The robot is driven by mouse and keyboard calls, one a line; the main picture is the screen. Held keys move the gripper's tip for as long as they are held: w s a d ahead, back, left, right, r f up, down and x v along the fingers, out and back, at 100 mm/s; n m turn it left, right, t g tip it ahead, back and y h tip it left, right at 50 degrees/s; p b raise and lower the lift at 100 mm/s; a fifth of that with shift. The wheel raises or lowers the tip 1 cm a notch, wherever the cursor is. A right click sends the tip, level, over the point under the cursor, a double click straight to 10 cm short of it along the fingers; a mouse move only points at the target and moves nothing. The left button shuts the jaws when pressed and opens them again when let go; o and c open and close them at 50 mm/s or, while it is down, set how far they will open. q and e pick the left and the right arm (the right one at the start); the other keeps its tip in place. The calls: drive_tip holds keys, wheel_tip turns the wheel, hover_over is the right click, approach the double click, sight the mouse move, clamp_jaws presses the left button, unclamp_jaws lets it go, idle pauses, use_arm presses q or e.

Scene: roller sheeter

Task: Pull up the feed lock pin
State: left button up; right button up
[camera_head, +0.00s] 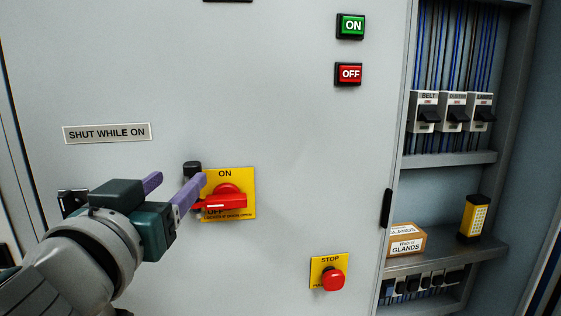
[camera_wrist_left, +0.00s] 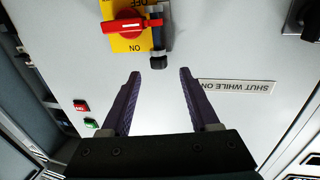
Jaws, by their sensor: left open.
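The lock pin, a dark upright pin with a black knob (camera_head: 192,168), stands at the left edge of the yellow switch plate (camera_head: 247,180). The red switch handle (camera_head: 222,201) on the plate lies roughly level, its left end by the pin. The wrist view shows the pin (camera_wrist_left: 158,42) upside down, with the handle's end (camera_wrist_left: 152,22) meeting it. My left gripper (camera_head: 179,181) is open and empty, its purple fingers pointing at the panel. In the wrist view its fingertips (camera_wrist_left: 160,73) are spread either side of the knob's line, short of it. One finger hides part of the pin in the head view.
The grey cabinet door carries a SHUT WHILE ON label (camera_head: 107,133), a green ON button (camera_head: 350,27), a red OFF button (camera_head: 348,74) and a red STOP button (camera_head: 333,279). An open bay at right holds breakers (camera_head: 453,112) and a GLANDS box (camera_head: 406,241).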

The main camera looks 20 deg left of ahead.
sight(189, 170)
use_arm(q)
drive_tip(key=shift+x, duration=2.2)
drive_tip(key=shift+d, duration=0.1)
drive_tip(key=shift+c, duration=0.4)
clamp_jaws()
